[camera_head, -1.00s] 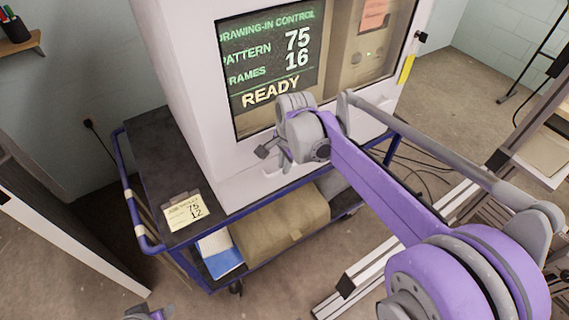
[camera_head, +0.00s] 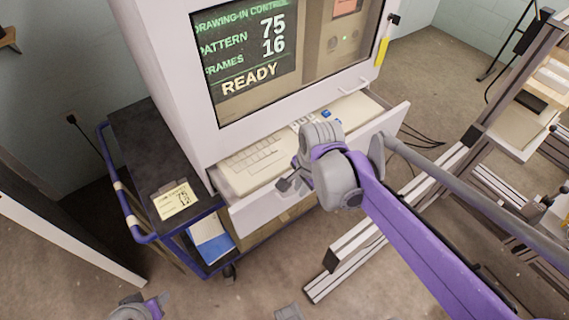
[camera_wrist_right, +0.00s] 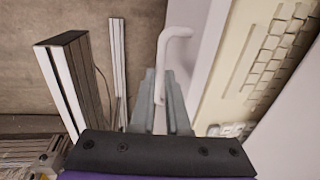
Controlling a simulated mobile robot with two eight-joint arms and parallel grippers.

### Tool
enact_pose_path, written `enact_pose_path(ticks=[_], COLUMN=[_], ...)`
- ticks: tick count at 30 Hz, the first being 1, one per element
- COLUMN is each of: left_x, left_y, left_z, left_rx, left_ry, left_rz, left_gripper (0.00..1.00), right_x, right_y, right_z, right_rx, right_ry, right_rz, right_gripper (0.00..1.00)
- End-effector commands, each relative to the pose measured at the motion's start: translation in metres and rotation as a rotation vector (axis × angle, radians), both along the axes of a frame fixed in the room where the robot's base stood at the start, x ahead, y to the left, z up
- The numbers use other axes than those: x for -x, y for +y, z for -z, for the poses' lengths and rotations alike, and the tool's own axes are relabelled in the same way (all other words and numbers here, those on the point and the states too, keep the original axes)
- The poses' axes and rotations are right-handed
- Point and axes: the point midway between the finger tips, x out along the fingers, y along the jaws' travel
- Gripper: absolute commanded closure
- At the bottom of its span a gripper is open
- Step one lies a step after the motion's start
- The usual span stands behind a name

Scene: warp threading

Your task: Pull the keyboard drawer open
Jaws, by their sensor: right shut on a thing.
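The keyboard drawer (camera_head: 385,123) stands pulled out below the screen of the white cabinet. A cream keyboard (camera_head: 255,160) lies inside it. My right gripper (camera_head: 287,184) is at the middle of the drawer front and hides part of it. In the right wrist view my right gripper (camera_wrist_right: 160,95) is shut on the white bar handle (camera_wrist_right: 176,36), beside the drawer front. The handle is hidden in the head view. A purple and grey part, seemingly my left gripper (camera_head: 142,309), shows at the bottom edge; its jaws cannot be made out.
The screen (camera_head: 245,60) reads READY. The cabinet stands on a blue-framed cart (camera_head: 145,235) with a yellow card (camera_head: 175,200) on it. Bare floor lies in front of the cart.

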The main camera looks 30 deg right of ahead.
Motion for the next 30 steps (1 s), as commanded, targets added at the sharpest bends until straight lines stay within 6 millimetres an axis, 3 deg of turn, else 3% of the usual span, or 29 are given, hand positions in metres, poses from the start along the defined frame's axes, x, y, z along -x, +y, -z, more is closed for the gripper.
enact_pose_path(ticks=[3, 9, 15, 26, 27, 30], left_x=[-0.002, -0.005, -0.006, -0.006, -0.006, -0.006], left_y=[0.000, 0.000, 0.000, 0.000, 0.000, 0.000], left_z=[-0.012, -0.024, -0.028, -0.028, -0.028, -0.028], left_rx=[0.000, 0.000, 0.000, 0.000, 0.000, 0.000], left_ry=[-0.005, -0.009, -0.011, -0.011, -0.011, -0.011], left_rz=[0.000, 0.000, 0.000, 0.000, 0.000, 0.000], left_gripper=[0.50, 0.50, 0.50, 0.50, 0.50, 0.50], right_x=[0.031, 0.063, 0.077, 0.078, 0.078, 0.078], right_y=[-0.005, -0.009, -0.011, -0.011, -0.011, -0.011], right_z=[-0.003, -0.002, -0.001, -0.001, -0.001, -0.001], right_rx=[0.001, 0.000, -0.001, 0.000, 0.000, 0.000], right_ry=[0.001, 0.000, -0.001, 0.000, 0.000, 0.000], right_rz=[0.003, 0.003, 0.002, 0.000, 0.000, 0.000], right_gripper=[1.00, 1.00, 1.00, 1.00, 0.81, 0.63])
